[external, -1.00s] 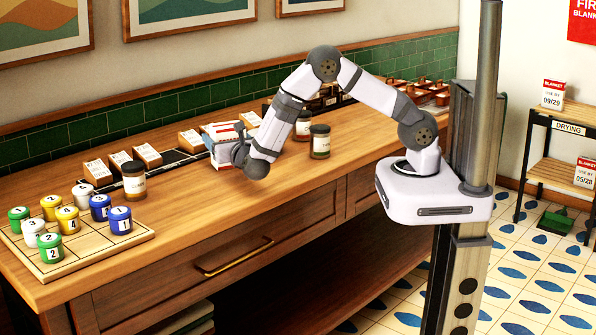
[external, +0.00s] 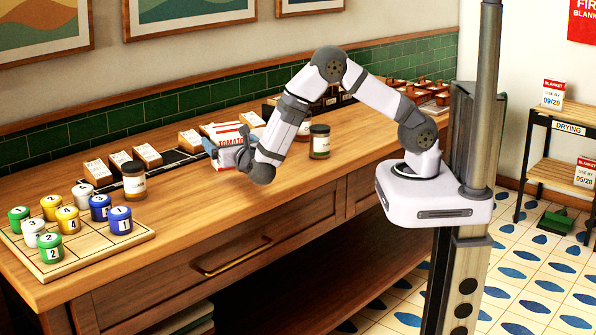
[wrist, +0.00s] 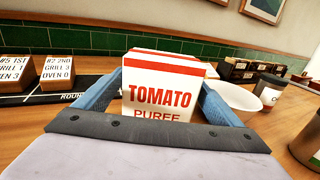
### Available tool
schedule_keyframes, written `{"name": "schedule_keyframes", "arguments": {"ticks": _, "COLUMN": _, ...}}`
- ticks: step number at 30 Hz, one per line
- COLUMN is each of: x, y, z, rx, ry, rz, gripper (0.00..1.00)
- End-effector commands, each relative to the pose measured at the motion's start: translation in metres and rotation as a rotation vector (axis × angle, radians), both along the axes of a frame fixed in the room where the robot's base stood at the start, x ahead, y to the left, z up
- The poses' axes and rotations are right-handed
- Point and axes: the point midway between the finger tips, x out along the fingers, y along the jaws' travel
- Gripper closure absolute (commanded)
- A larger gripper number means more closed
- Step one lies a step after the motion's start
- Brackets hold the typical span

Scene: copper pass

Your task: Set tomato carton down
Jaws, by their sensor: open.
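The tomato carton (wrist: 160,88) is white with red bands and reads TOMATO PUREE. It stands upright on the wooden counter in the wrist view, between the two blue fingers of my gripper (wrist: 158,92). The fingers are open, one on each side of the carton; I cannot tell whether either touches it. In the external view the carton (external: 228,140) is at the counter's middle, partly hidden by my gripper (external: 225,157). The carton's lower part is hidden by my gripper in the wrist view.
A white bowl (wrist: 238,97) is behind the carton to the right. Jars stand on both sides, one at left (external: 134,180) and one at right (external: 320,142). Label blocks (external: 147,155) line a black strip. Numbered pots (external: 68,219) sit on a board at far left. The counter's front is clear.

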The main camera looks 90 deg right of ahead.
Motion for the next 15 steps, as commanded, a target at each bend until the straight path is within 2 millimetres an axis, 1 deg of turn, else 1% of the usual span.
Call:
{"name": "schedule_keyframes", "arguments": {"ticks": 1, "x": -0.003, "y": 0.011, "z": -0.002, "rx": 0.000, "ry": -0.001, "rz": 0.005, "gripper": 0.11}}
{"name": "schedule_keyframes", "arguments": {"ticks": 6, "x": -0.015, "y": 0.040, "z": -0.002, "rx": 0.001, "ry": -0.001, "rz": 0.005, "gripper": 0.11}}
{"name": "schedule_keyframes", "arguments": {"ticks": 12, "x": -0.026, "y": 0.066, "z": -0.001, "rx": 0.000, "ry": -0.001, "rz": 0.003, "gripper": 0.11}}
{"name": "schedule_keyframes", "arguments": {"ticks": 15, "x": -0.030, "y": 0.073, "z": -0.001, "rx": 0.000, "ry": -0.001, "rz": 0.001, "gripper": 0.11}}
